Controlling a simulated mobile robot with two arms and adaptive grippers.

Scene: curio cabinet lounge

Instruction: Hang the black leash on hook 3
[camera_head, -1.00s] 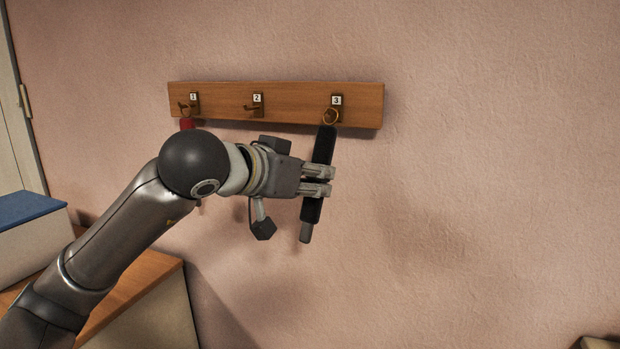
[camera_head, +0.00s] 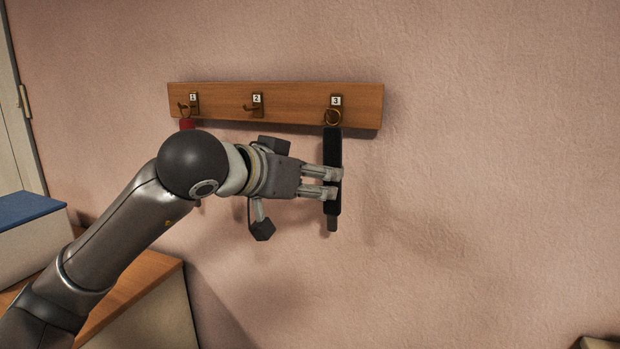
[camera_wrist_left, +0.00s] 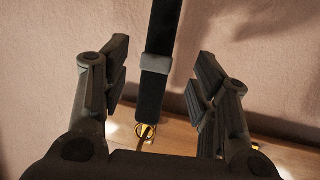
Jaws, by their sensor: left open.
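The black leash (camera_head: 332,148) hangs straight down below hook 3 (camera_head: 335,103), with its brass ring (camera_head: 333,117) at the hook. It also shows in the left wrist view (camera_wrist_left: 151,95), with a grey band around it. My left gripper (camera_head: 333,183) is open, with its fingers on either side of the leash's lower part. In the left wrist view the leash runs between the two fingers (camera_wrist_left: 162,75) with a gap on each side. The exact seat of the ring on the hook is too small to tell. My right gripper is not in view.
The wooden hook board (camera_head: 220,107) is on the pink wall. Hook 2 (camera_head: 256,106) is empty. A red item (camera_head: 186,124) hangs at hook 1 (camera_head: 192,103), partly behind my arm. A wooden-topped cabinet (camera_head: 130,290) stands at lower left. The wall at right is clear.

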